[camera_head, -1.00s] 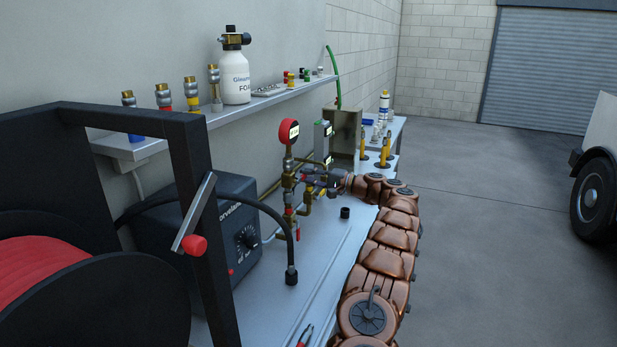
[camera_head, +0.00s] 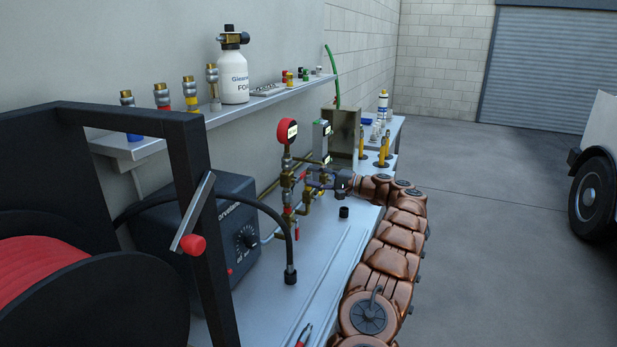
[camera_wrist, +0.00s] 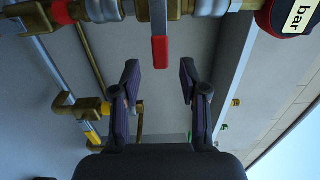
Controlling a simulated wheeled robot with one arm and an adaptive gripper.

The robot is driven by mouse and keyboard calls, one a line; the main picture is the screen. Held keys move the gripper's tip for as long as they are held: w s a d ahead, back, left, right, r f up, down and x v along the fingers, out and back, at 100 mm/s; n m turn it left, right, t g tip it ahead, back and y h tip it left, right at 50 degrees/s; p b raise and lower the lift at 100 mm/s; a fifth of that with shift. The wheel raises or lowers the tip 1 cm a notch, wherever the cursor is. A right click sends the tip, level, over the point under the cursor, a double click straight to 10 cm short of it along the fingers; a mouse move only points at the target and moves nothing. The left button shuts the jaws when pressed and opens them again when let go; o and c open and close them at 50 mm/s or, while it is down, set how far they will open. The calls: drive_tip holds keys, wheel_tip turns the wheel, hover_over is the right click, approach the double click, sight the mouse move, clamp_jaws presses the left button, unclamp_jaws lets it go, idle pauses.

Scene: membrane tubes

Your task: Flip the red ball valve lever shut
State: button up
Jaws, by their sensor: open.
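The red ball valve lever (camera_wrist: 160,52) shows at the top middle of the wrist view. It hangs from a silver stem and points down the picture, across the line of the brass pipe behind it. My gripper (camera_wrist: 159,78) is open, with its two dark fingers to either side of the lever's line. The lever's end is centred at about the fingertips, and no contact shows. In the head view my gripper (camera_head: 318,181) is at the brass manifold below the red gauge (camera_head: 287,131). There I cannot tell this lever apart from the other small red parts.
A black control box (camera_head: 215,225) and a hose stand left of the manifold on the metal bench (camera_head: 322,255). A small black cap (camera_head: 344,212) is near the bench edge. Open floor is at the right.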

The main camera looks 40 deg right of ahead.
drive_tip(key=v, duration=0.9)
drive_tip(key=shift+s, duration=0.1)
